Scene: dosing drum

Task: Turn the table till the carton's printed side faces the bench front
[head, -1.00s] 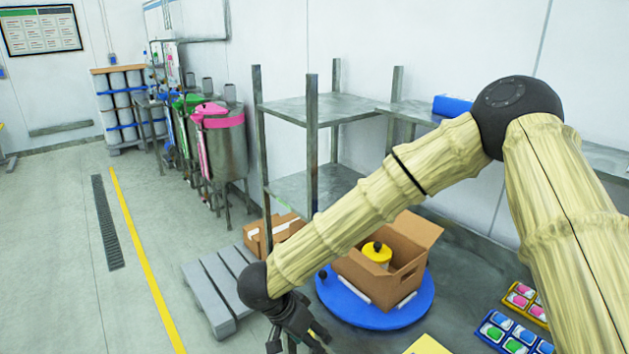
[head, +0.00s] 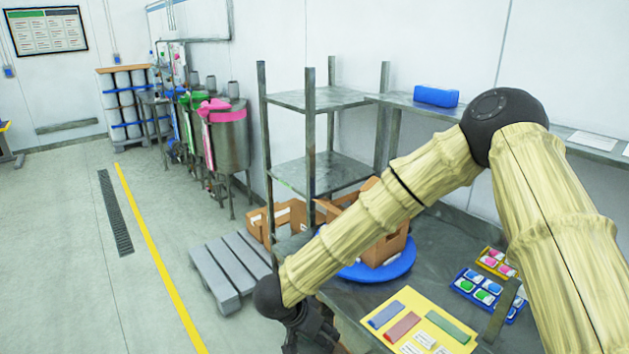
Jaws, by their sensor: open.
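The open brown carton (head: 388,247) stands on the round blue table (head: 400,268) on the bench. My forearm crosses in front of it and hides its left part and inside. I see no print on the part of the carton that shows. My gripper (head: 318,343) hangs at the bottom edge of the view, nearer than the blue table and to its left. It is open, apart from the carton and the blue table, and its fingertips are partly cut off.
A yellow sheet (head: 383,341) with coloured bars lies on the bench front. Blue (head: 462,285) and yellow (head: 481,262) trays of coloured pieces lie right. A metal rack (head: 309,140) stands behind, and a grey pallet (head: 213,276) lies on the floor at left.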

